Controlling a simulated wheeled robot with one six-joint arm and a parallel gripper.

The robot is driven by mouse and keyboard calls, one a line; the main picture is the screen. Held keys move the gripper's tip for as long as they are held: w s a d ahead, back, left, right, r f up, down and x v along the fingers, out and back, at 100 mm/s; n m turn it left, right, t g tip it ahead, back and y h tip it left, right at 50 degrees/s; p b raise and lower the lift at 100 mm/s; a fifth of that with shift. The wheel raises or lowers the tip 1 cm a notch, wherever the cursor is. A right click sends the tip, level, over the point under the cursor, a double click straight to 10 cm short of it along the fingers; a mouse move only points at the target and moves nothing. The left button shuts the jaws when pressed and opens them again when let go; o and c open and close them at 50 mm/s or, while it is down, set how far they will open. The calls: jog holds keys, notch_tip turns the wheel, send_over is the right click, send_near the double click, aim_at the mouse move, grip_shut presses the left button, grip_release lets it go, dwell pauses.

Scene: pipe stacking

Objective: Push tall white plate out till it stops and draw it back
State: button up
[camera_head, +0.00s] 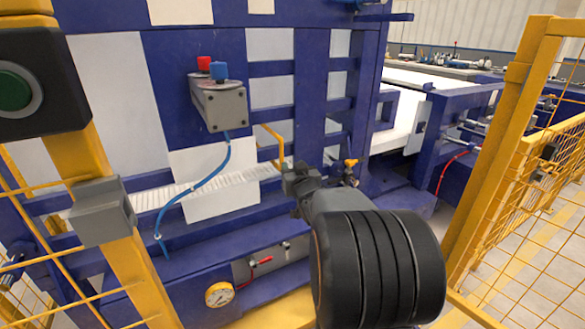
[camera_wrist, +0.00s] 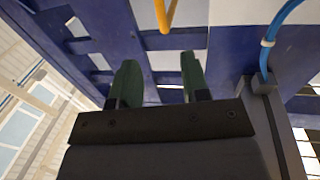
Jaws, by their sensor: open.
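Several white plates show in the blue frame, and I cannot tell for certain which one is the tall white plate. One white plate (camera_head: 215,190) hangs low behind a blue hose, in front of a ribbed white strip. A yellow bar handle (camera_head: 272,142) is right of that plate; it also shows at the top of the wrist view (camera_wrist: 166,14). My gripper (camera_head: 290,172) is just below and right of the handle, apart from it in the wrist view. Its two green fingers (camera_wrist: 158,78) are spread and empty. Where the handle attaches is unclear.
A grey box with red and blue buttons (camera_head: 220,100) hangs above the plate. The blue hose (camera_head: 200,185) curves down across it. A yellow post (camera_head: 95,170) stands at left and a yellow fence (camera_head: 510,180) at right. A gauge (camera_head: 219,294) is low on the frame.

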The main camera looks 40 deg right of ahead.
jog(key=d+f+g+h+p, duration=0.1)
jog(key=d+p, duration=0.1)
jog(key=d, duration=0.3)
jog(key=n+t+y, duration=0.2)
jog(key=n+y, duration=0.2)
jog(key=y, duration=0.4)
send_over(279, 167)
jog(key=shift+s+b, duration=0.1)
jog(key=shift+b, duration=0.2)
grip_shut()
